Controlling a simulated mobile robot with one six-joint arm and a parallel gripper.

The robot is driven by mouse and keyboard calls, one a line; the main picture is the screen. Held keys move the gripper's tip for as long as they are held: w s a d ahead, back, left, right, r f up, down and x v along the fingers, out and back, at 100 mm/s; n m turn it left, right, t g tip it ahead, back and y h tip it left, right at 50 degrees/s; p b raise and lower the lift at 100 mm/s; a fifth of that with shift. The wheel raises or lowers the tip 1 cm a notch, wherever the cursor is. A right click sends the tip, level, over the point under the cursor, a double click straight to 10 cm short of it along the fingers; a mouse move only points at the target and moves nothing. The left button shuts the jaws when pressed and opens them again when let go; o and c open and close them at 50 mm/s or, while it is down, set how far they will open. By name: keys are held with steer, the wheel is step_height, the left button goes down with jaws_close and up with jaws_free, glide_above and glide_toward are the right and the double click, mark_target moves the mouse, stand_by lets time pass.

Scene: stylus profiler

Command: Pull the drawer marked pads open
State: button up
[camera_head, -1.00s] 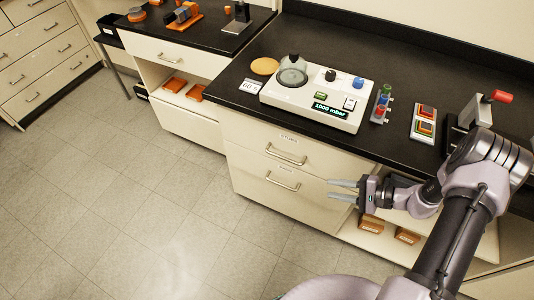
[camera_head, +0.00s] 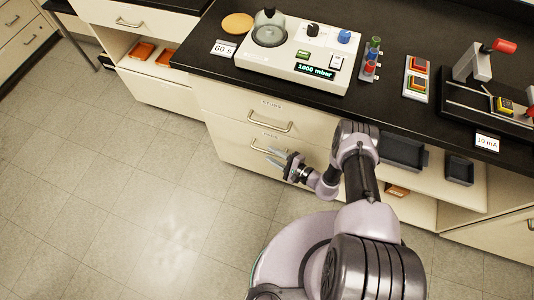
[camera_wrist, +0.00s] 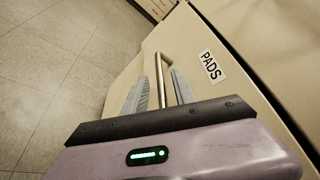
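The drawer marked PADS (camera_wrist: 112,92) is the lower of two cream drawers, and its front also shows in the head view (camera_head: 228,148). It looks shut. Its white label (camera_wrist: 211,66) sits beside a metal bar handle (camera_wrist: 160,62). My gripper (camera_wrist: 158,82) is open, with one grey finger on each side of the handle bar and visible gaps between. In the head view my gripper (camera_head: 275,157) is at the lower drawer's front, just below the handle (camera_head: 266,148). Whether the fingertips touch the drawer front I cannot tell.
The upper drawer has its own handle (camera_head: 270,122). The black worktop (camera_head: 205,62) above carries a white instrument (camera_head: 285,66) reading 1000 mbar. Open shelves with dark trays (camera_head: 403,152) lie to the right. The tiled floor (camera_head: 130,210) in front is clear.

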mark_target(267, 152)
steer(key=shift+b+x, duration=0.35)
steer(key=shift+x, duration=1.2)
jaws_close()
